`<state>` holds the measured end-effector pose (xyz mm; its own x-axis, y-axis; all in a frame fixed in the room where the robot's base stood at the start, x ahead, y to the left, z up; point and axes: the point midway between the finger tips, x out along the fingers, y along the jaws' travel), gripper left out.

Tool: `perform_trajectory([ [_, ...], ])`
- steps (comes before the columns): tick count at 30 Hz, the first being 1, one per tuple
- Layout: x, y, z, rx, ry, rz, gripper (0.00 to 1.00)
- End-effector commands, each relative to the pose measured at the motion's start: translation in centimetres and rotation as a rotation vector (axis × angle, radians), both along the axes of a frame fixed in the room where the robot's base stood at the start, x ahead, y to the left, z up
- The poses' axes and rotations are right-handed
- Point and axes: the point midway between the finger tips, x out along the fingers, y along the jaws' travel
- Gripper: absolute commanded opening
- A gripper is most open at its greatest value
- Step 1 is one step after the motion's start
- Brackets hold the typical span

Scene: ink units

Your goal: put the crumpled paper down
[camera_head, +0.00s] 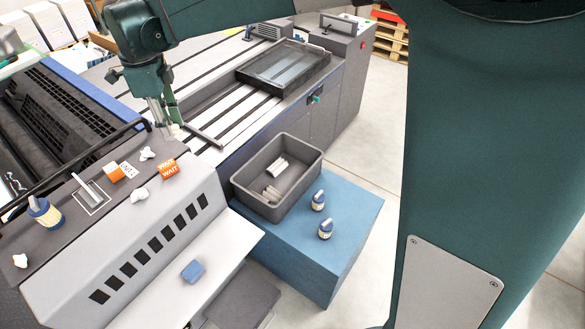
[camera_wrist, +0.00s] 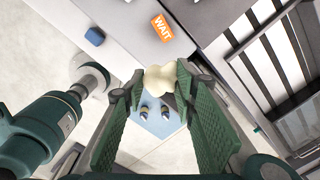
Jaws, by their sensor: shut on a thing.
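My gripper (camera_wrist: 158,84) is shut on a pale crumpled paper (camera_wrist: 160,77), which sits between the fingertips in the wrist view. In the head view my gripper (camera_head: 172,132) is at the upper left, by the back edge of the grey console, and the held paper is hard to make out there. Other white crumpled papers lie on the console top: one near the gripper (camera_head: 148,153), one closer to the front (camera_head: 139,194) and one at the far left (camera_head: 20,260).
Orange-and-white WAIT blocks (camera_head: 168,169) and a blue-and-cream bottle (camera_head: 45,211) stand on the console (camera_head: 75,245). A grey bin (camera_head: 240,195) holding pale rolls and two small bottles (camera_head: 318,200) stand on a blue block (camera_head: 345,240). A blue sponge-like piece (camera_head: 192,270) lies on the white shelf.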

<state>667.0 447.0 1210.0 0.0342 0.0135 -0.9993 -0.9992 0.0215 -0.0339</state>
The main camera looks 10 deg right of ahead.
Motion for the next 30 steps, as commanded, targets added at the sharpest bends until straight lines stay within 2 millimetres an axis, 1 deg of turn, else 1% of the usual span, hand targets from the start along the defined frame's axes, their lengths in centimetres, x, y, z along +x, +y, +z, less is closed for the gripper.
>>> perform_trajectory([
  [1, 0.6, -1.5, -0.2, 0.000, -0.001, -0.011, 0.21],
  [9, 3.0, -8.6, -0.1, 0.000, -0.009, -0.052, 0.21],
  [15, 4.2, -14.0, -0.1, 0.000, -0.015, -0.084, 0.21],
  [17, 4.5, -15.5, -0.1, -0.001, -0.017, -0.092, 0.21],
  [18, 4.7, -16.6, -0.1, -0.001, -0.018, -0.099, 0.21],
  [24, 5.3, -21.9, -0.2, -0.003, -0.024, -0.131, 0.21],
  [30, 5.5, -27.2, -0.3, -0.005, -0.030, -0.161, 0.21],
])
